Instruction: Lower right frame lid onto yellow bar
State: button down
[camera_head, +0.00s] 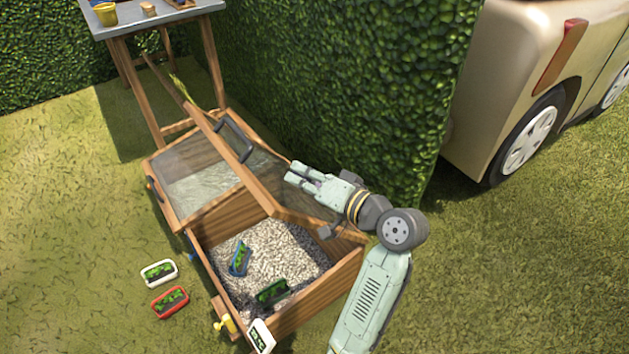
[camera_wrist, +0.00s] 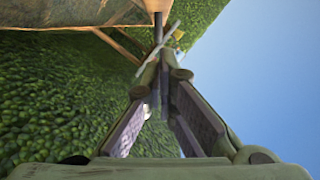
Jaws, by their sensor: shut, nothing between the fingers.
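The right frame lid (camera_head: 268,196) is wood-edged with a see-through pane. It stands raised and tilted over the right half of the wooden cold frame (camera_head: 318,294), leaving the gravel bed below exposed. The yellow bar (camera_head: 227,323) is a small yellow piece at the frame's front left corner, apart from the lid. My gripper (camera_head: 291,173) is in front of the lid's pane, pointing left, with its fingers shut and empty. Whether it touches the lid cannot be told. In the wrist view the fingers (camera_wrist: 162,75) come together towards their tips.
The left lid (camera_head: 180,212) lies lower, over the left half. A blue planter (camera_head: 240,260) and a dark one (camera_head: 272,292) sit on the gravel. White (camera_head: 159,272) and red (camera_head: 170,301) planters lie on the grass. A hedge (camera_head: 340,80) stands close behind.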

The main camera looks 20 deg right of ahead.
aim_at(281, 203)
jog(key=a, duration=0.1)
jog(key=w+a+f, duration=0.1)
jog(key=a+f, duration=0.1)
jog(key=shift+w+a+f+p, duration=0.15)
jog(key=shift+w+a+p, duration=0.15)
jog(key=shift+w, duration=0.05)
jog(key=shift+s+a+f, duration=0.15)
jog(key=shift+a+f, duration=0.2)
